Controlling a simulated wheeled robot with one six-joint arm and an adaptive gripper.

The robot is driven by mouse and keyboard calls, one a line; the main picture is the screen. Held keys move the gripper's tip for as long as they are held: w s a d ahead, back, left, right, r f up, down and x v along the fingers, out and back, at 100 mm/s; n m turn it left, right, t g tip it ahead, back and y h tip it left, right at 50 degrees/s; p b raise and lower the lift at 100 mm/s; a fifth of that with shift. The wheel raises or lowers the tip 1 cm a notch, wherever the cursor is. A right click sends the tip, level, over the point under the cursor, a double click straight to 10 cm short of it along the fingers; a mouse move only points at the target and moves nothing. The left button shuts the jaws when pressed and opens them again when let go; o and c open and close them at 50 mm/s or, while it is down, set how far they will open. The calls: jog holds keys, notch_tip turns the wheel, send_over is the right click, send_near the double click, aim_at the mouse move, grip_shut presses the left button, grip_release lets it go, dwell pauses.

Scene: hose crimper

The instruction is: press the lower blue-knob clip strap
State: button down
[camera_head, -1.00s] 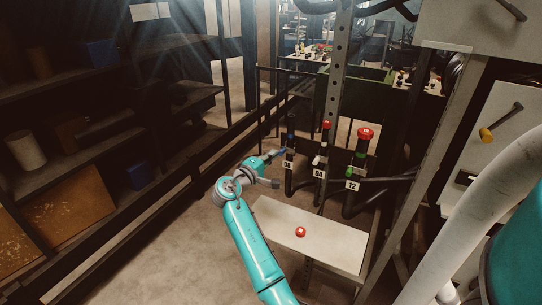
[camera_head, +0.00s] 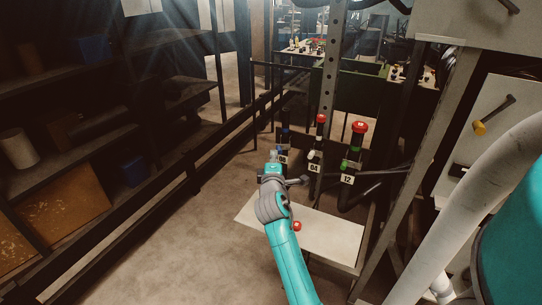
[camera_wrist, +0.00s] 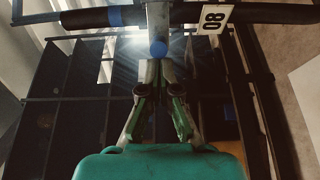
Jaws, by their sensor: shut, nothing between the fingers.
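The dark hose marked 08 (camera_wrist: 188,15) runs sideways across the top of the wrist view. A round blue knob (camera_wrist: 158,49) sticks out below it, just beyond the tips of my gripper (camera_wrist: 160,66). The fingertips are together and empty, nearly in line with the knob. I cannot tell whether they touch it. In the head view, my gripper (camera_head: 274,155) is beside the upright 08 hose (camera_head: 285,125), close to its number tag (camera_head: 283,160). My wrist and gripper hide part of the hose and knob there. The strap itself is not clearly visible.
To the right stand hose 04 (camera_head: 319,143) and hose 12 (camera_head: 355,150), both with red caps. A pale table (camera_head: 325,237) with a red cap (camera_head: 297,226) lies below. A steel post (camera_head: 329,80) rises behind. Dark shelves (camera_head: 70,150) fill the left.

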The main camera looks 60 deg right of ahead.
aim_at(280, 152)
jog(key=shift+s+n+t+y, duration=0.75)
jog(key=shift+s+t, duration=0.25)
jog(key=shift+s, duration=0.55)
jog(key=shift+w, duration=0.1)
